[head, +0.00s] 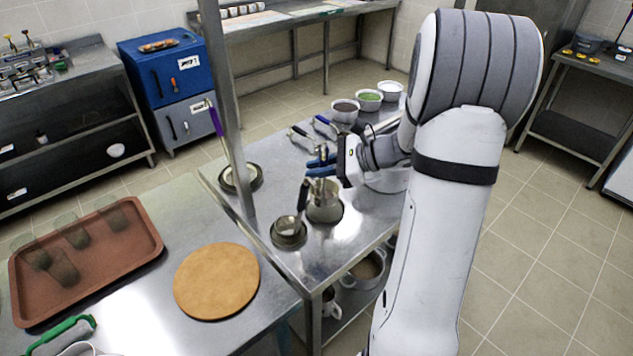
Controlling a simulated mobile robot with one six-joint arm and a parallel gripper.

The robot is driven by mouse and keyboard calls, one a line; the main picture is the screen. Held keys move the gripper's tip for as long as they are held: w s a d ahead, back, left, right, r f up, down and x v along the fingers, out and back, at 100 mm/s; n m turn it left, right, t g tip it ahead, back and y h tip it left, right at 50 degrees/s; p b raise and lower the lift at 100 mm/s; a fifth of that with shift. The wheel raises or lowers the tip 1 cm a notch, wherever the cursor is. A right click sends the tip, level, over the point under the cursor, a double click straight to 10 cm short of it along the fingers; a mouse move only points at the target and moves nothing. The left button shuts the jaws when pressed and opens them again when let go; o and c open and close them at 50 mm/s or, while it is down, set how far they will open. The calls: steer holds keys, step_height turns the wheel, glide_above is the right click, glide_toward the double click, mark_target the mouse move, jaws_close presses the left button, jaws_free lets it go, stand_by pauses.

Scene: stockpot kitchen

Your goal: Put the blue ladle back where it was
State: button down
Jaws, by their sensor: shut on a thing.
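My gripper (326,164) is over the steel side table, shut on the blue ladle (319,172). The ladle's blue handle shows at the jaws. Its lower part is hard to make out above a steel pot (324,208), and I cannot tell whether it is inside the pot or touching it. My arm hides part of the table to the right.
Another blue handle (324,126) and several bowls stand farther back. A round board (217,281) lies in front.

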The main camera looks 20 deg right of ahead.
steer(key=shift+f, duration=1.95)
steer(key=shift+f, duration=0.15)
steer(key=c, duration=1.4)
jaws_free()
steer(key=b+v, duration=0.1)
steer(key=v, duration=1.1)
steer(key=shift+s+r+b, duration=0.1)
steer(key=shift+r+b, duration=0.15)
steer(key=shift+b, duration=0.05)
